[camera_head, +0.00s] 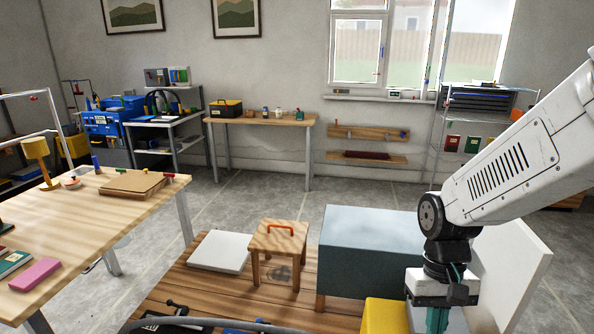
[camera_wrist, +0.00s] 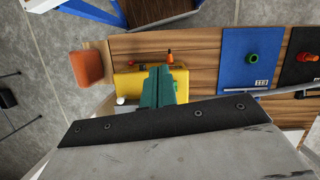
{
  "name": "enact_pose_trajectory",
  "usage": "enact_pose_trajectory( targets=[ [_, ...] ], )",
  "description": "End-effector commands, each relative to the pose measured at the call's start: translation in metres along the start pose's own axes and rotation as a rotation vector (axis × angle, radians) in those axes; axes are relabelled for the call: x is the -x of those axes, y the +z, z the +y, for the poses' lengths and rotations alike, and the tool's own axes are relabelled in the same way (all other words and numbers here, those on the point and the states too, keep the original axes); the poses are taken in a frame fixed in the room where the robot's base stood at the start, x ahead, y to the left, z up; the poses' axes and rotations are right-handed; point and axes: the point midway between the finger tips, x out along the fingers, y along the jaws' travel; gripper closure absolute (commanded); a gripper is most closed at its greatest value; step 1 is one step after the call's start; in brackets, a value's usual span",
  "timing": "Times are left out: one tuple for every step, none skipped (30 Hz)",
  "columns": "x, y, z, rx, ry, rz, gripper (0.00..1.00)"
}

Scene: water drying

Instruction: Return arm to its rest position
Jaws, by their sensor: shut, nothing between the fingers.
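My arm (camera_head: 510,160) reaches in from the right in the head view, bent downward at the wrist. My gripper (camera_head: 437,320) points down at the lower right, with green fingers partly cut off by the frame edge. In the wrist view my gripper (camera_wrist: 154,85) has its green fingers together, with nothing seen between them. It is over a yellow box (camera_wrist: 128,84), which also shows in the head view (camera_head: 384,318). I cannot tell the gap between them.
A grey-blue box (camera_head: 368,250) and a white panel (camera_head: 512,268) stand close to my gripper. A small wooden stool (camera_head: 278,242) and a white slab (camera_head: 219,251) are to the left. The wrist view shows a blue plate (camera_wrist: 247,60) with a green knob. Open floor lies behind.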

Motion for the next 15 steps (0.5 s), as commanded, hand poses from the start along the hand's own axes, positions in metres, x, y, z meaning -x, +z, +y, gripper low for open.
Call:
enact_pose_trajectory(
  targets=[
    [0.015,0.012,0.003,0.011,0.001,0.025,1.00],
    [0.022,0.020,0.004,0.017,0.001,0.035,1.00],
    [0.031,0.031,0.006,0.024,0.003,0.048,1.00],
    [0.037,0.038,0.007,0.029,0.004,0.060,1.00],
    [0.043,0.046,0.009,0.035,0.004,0.073,1.00],
    [0.051,0.056,0.011,0.041,0.006,0.091,1.00],
    [0.056,0.063,0.012,0.045,0.007,0.105,1.00],
    [0.061,0.071,0.013,0.048,0.008,0.119,1.00],
    [0.068,0.080,0.015,0.052,0.010,0.143,1.00],
    [0.073,0.088,0.016,0.054,0.012,0.159,1.00],
    [0.077,0.094,0.018,0.057,0.013,0.178,1.00],
    [0.082,0.103,0.019,0.058,0.014,0.202,1.00],
    [0.086,0.109,0.020,0.058,0.015,0.222,1.00],
    [0.089,0.115,0.021,0.057,0.016,0.242,1.00],
    [0.093,0.121,0.022,0.055,0.016,0.270,1.00]
  ],
)
